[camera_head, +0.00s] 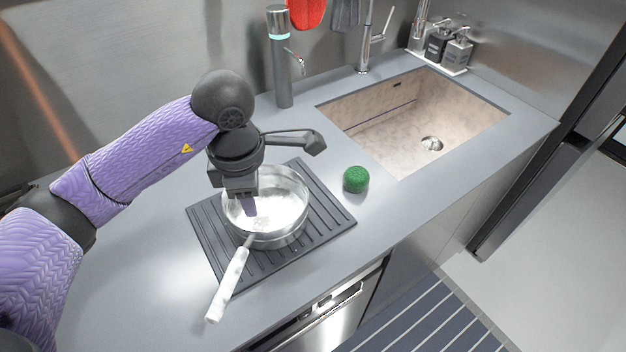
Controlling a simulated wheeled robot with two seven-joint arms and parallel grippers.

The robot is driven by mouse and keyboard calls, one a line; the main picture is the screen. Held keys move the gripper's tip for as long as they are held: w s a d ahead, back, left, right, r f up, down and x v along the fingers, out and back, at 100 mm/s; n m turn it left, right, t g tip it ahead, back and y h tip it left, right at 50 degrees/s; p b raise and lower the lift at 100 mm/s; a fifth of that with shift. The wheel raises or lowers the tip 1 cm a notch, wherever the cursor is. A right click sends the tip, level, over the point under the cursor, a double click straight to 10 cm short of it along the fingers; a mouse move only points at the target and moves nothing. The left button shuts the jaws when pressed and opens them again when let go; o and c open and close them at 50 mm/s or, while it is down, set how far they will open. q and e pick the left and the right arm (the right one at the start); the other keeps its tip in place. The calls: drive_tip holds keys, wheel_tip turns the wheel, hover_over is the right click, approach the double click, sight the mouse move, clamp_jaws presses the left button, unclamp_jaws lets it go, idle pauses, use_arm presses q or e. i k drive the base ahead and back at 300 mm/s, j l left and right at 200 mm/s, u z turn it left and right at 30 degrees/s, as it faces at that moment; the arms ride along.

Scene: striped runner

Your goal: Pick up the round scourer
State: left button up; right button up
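The round scourer (356,179) is a small green, rough-looking puck. It sits on the grey counter between the pan and the sink, just off the right edge of the dark ribbed mat. My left gripper (246,203) points down over the steel pan, to the left of the scourer and apart from it. Its fingers are small and partly merge with the pan behind them, so I cannot tell whether they are open or shut. My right gripper is not in view.
The steel pan (290,205), with a pale handle (228,285) towards the front, stands on the ribbed mat (334,214). The sink (375,125) lies right of the scourer. A tall steel dispenser (281,75) stands behind. The counter around the scourer is clear.

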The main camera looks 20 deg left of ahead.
sight(356, 178)
drive_tip(key=i+l+u, duration=0.25)
drive_tip(key=l, duration=0.15)
drive_tip(key=i+l+u, duration=0.2)
drive_tip(key=l, duration=0.25)
drive_tip(key=i+l+u, duration=0.1)
drive_tip(key=l+u, duration=0.15)
drive_tip(key=l, duration=0.25)
drive_tip(key=i+l+u, duration=0.1)
drive_tip(key=l+u, duration=0.15)
drive_tip(key=l, duration=0.25)
drive_tip(key=i+l+u, duration=0.2)
drive_tip(key=l, duration=0.35)
drive_tip(key=k, duration=0.1)
